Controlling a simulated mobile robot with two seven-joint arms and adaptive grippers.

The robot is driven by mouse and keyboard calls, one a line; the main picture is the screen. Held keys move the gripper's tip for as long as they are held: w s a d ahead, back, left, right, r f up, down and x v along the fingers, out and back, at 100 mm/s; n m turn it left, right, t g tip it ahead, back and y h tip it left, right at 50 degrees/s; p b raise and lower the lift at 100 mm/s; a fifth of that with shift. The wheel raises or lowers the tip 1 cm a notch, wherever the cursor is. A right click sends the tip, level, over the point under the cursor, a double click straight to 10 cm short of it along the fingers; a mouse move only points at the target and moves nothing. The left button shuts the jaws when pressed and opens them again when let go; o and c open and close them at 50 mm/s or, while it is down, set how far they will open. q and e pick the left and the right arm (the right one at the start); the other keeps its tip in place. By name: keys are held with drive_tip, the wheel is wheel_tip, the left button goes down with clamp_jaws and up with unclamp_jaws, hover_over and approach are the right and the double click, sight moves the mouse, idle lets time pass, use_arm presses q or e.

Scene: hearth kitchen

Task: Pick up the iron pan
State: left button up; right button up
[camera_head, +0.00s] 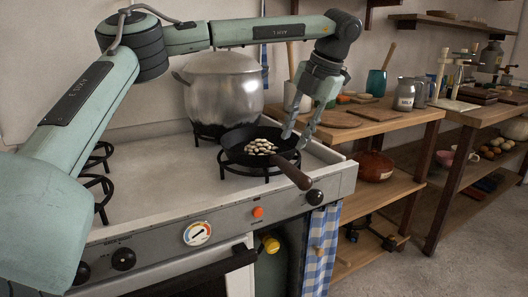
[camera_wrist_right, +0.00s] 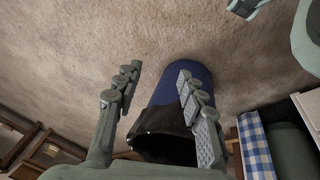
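The iron pan (camera_head: 237,152) is black and sits on a front right burner of the stove in the head view. It holds a small heap of pale beans (camera_head: 260,147). Its brown wooden handle (camera_head: 294,177) points toward the front right, over the stove's edge. My left gripper (camera_head: 299,142) is open, fingers pointing down, just above and behind the handle at the pan's right side. Nothing shows between its fingers. My right gripper (camera_wrist_right: 158,85) is open in the right wrist view, which does not show the pan.
A large metal pot (camera_head: 222,88) stands behind the pan. A wooden shelf table (camera_head: 380,110) with boards and jars is to the right. A dark blue cylinder with a black end (camera_wrist_right: 178,100) lies beyond my right fingers. A checked blue cloth (camera_head: 320,250) hangs below the stove.

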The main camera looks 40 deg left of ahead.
sight(291, 150)
use_arm(q)
drive_tip(key=x, duration=0.4)
drive_tip(key=w+x, duration=0.1)
drive_tip(key=x, duration=0.1)
clamp_jaws()
drive_tip(key=shift+w+r, duration=0.1)
idle(0.3)
